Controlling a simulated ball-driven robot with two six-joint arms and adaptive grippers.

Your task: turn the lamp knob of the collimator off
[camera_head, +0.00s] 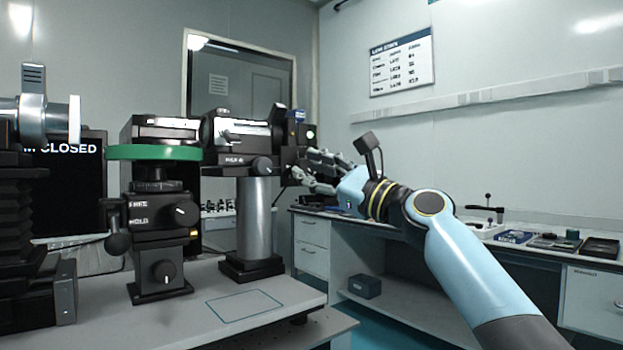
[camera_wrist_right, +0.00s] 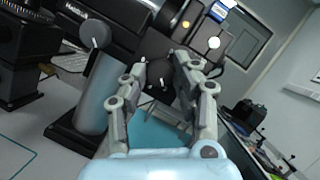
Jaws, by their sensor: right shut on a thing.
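The collimator (camera_head: 226,132) is a black and silver instrument on a thick silver post (camera_head: 257,217) with a black foot. A small light (camera_head: 310,134) glows on its right end. My right gripper (camera_head: 302,166) reaches it from the right. In the wrist view, my right gripper (camera_wrist_right: 160,78) has its fingers either side of a round black knob (camera_wrist_right: 159,74) with a small white mark and is shut on it. The head view hides this knob behind the fingers. Another black knob (camera_head: 262,166) with a white mark sits on the collimator's side. My left gripper is out of view.
A black mount with a green ring (camera_head: 152,153) and marked knobs stands left of the post. A dark screen (camera_head: 76,185) is behind it. A blue outlined square (camera_head: 243,305) marks bare tabletop. A side bench (camera_head: 480,237) with trays runs along the right wall.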

